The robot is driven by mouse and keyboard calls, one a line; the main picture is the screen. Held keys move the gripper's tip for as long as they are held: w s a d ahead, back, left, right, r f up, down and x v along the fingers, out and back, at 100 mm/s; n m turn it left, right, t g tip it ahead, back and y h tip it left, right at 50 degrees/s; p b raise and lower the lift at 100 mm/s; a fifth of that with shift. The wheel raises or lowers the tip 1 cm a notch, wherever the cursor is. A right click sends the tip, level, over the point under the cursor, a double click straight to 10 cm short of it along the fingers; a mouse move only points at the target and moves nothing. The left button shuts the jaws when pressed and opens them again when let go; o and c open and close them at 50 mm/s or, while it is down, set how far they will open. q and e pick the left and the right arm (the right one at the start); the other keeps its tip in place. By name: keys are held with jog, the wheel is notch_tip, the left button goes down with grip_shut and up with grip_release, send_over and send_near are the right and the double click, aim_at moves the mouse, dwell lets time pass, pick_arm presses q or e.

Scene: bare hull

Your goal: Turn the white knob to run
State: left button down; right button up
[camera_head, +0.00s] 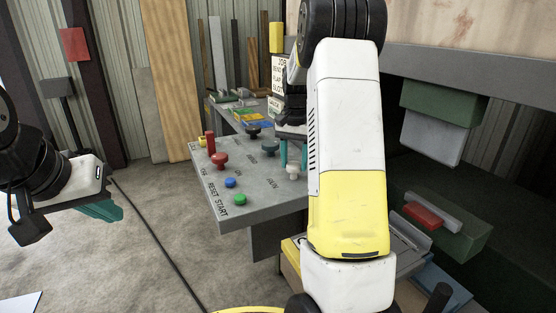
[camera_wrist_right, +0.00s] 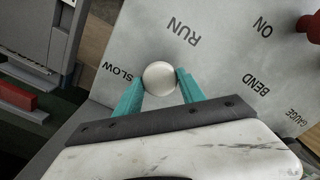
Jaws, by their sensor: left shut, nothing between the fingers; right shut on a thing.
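The white knob (camera_head: 292,170) stands on the sloped grey control panel (camera_head: 262,185), near its right edge. In the right wrist view the round white knob (camera_wrist_right: 160,78) sits between the teal fingers of my right gripper (camera_wrist_right: 161,82), which is shut on it. SLOW (camera_wrist_right: 118,72) is printed left of the knob and RUN (camera_wrist_right: 184,32) above and right of it. No pointer mark shows on the knob. My left gripper (camera_head: 102,210) is shut and empty, away from the panel at the left.
The panel also carries a red knob (camera_head: 219,160), a blue button (camera_head: 230,183), a green button (camera_head: 240,199) and dark knobs (camera_head: 254,132). A dark machine with a red block (camera_head: 424,216) stands at the right. Open floor (camera_head: 155,240) lies left of the panel.

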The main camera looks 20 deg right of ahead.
aim_at(294, 164)
jog(key=shift+w+r, duration=0.1)
jog(key=o, duration=1.4)
jog(key=shift+c, duration=0.2)
notch_tip(294, 164, up, 8)
jog(key=shift+f, duration=0.15)
